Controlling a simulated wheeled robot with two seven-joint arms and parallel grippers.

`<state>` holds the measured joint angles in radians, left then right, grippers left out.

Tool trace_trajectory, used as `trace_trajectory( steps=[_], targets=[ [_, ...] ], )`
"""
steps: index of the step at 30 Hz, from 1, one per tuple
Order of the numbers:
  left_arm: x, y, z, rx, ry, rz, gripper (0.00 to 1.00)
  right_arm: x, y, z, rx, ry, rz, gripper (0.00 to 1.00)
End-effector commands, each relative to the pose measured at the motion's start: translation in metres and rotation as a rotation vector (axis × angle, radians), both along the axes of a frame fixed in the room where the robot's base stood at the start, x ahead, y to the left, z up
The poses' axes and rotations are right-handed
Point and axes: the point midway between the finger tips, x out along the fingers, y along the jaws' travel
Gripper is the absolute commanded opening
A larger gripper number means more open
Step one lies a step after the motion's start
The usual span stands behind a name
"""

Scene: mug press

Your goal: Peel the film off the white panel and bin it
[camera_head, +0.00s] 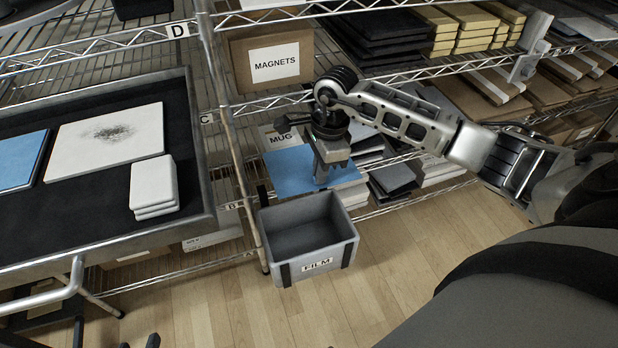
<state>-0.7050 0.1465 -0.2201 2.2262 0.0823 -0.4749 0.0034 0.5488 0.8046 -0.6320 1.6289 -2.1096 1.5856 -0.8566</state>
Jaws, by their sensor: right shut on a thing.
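The white panel (112,143) lies bare in the dark tray of the cart at left, with a grey smudge on its upper face. The blue film (287,168) is away from the panel, at my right gripper (322,181). My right gripper points down and is shut on the film, above and behind the grey bin (316,267) marked FILM. The bin is open at the top and the part of its inside that shows is empty. My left gripper (139,343) shows only as two dark tips, apart, at the bottom edge, below the cart.
A blue-faced panel (20,160) and a stack of white pads (153,188) share the cart tray (105,250). A wire shelf behind carries a MAGNETS box (273,65), a MUG box and stacked sheets. Wooden floor (400,285) is clear right of the bin.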

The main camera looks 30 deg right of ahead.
Motion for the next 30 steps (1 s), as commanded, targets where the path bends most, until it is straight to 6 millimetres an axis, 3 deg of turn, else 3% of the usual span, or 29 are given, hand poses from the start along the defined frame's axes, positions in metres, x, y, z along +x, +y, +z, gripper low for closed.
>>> trace_trajectory(
  steps=[1, 11, 21, 30],
  targets=[
    [0.000, -0.001, -0.010, -0.008, -0.007, 0.001, 0.36, 0.000, 0.000, -0.015, 0.000, 0.000, 0.001, 0.00],
    [0.000, -0.002, -0.012, -0.022, -0.023, 0.002, 0.36, 0.000, 0.001, -0.031, 0.001, 0.000, 0.002, 0.00],
    [0.000, -0.002, -0.026, -0.022, -0.045, 0.001, 0.36, 0.000, 0.001, -0.070, 0.002, 0.000, 0.002, 0.00],
    [0.002, -0.010, -0.044, -0.027, -0.003, -0.024, 0.36, 0.000, 0.000, -0.082, 0.001, 0.000, 0.002, 0.00]
  ],
)
